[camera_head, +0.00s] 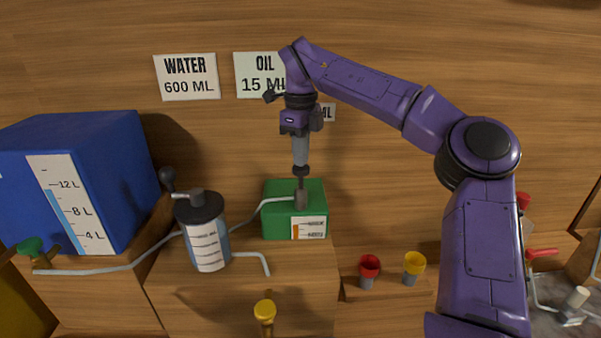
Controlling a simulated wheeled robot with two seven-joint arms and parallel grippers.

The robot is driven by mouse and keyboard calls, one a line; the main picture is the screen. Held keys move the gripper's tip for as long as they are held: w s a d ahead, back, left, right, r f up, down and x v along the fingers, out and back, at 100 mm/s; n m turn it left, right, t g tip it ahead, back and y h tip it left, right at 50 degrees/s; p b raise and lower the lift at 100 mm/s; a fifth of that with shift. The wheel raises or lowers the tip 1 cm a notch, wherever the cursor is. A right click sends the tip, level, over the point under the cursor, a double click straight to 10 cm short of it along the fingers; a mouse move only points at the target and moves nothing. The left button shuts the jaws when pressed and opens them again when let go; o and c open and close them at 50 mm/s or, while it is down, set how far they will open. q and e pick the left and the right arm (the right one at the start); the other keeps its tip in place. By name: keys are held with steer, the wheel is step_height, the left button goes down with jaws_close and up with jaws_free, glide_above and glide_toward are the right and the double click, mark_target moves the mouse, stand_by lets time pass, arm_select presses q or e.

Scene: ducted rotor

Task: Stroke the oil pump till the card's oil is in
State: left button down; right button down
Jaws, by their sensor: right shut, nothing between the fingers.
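The oil card (257,77) on the back wall reads 15 ML, its right edge covered by my right arm. The oil pump is a green box (279,220) with a grey plunger fitting (301,199) on top and a gauge (309,228) on its front showing a short orange column. A pipe runs from it to the left. My right gripper (301,168) is shut and empty, pointing straight down over the plunger rod. It looks to touch the plunger's top, but I cannot tell for certain. My left gripper is not in view.
A clear measuring cylinder (208,244) with a black lid and crank stands left of the pump.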

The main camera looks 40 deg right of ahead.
steer(key=shift+f+b, duration=1.35)
steer(key=shift+f, duration=0.65)
step_height(320, 180, up, 5)
steer(key=p, duration=0.5)
steer(key=shift+r, duration=0.1)
steer(key=shift+p, duration=0.3)
step_height(320, 180, up, 2)
steer(key=shift+r+p, duration=0.1)
steer(key=shift+p, duration=1)
step_height(320, 180, up, 4)
steer(key=shift+f, duration=0.1)
